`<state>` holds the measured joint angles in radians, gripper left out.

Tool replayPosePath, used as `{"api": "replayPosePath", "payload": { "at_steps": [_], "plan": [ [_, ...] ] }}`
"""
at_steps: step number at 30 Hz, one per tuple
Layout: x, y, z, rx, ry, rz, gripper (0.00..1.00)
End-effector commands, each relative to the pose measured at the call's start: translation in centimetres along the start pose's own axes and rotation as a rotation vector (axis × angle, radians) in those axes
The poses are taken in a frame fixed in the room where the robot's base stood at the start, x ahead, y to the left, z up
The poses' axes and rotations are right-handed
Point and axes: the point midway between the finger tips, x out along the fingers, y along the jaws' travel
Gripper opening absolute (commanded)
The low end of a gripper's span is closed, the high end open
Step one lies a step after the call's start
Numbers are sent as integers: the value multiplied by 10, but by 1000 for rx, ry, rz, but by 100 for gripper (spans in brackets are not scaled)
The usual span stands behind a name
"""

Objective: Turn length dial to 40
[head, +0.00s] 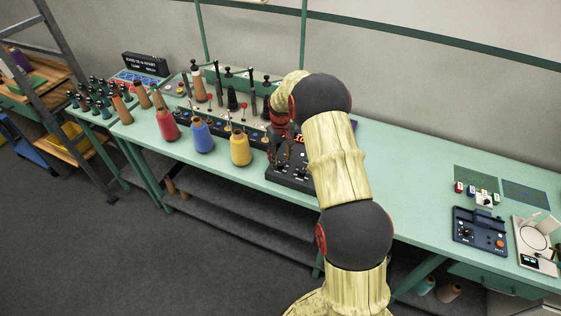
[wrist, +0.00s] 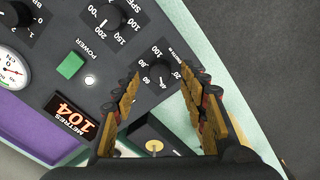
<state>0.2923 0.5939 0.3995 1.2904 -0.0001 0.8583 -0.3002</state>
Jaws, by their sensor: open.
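The small black dial (wrist: 159,72) shows in the wrist view on a dark panel, with a printed scale around it that includes 40. Its label is only partly legible, and I cannot tell where its pointer stands. My gripper (wrist: 162,76) is open, with one finger on each side of the dial. I cannot tell whether either finger touches it. In the head view, the dark console (head: 291,178) stands on the green bench, and my arm hides part of it.
Near the dial are a larger speed dial (wrist: 106,15), a green power button (wrist: 70,65), a metres display (wrist: 70,118) reading 104 and a round gauge (wrist: 10,70). Red (head: 168,126), blue (head: 202,136) and yellow (head: 239,148) thread cones stand left of the console.

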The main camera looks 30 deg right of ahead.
Motion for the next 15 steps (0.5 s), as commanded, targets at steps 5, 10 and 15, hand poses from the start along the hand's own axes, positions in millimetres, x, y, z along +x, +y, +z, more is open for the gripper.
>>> {"api": "replayPosePath", "payload": {
  "at_steps": [5,10,15],
  "plan": [
    [-39,0,-1,0,5,2,43],
    [-71,0,-1,0,3,1,43],
    [-91,0,-1,0,2,1,43]
  ]
}}
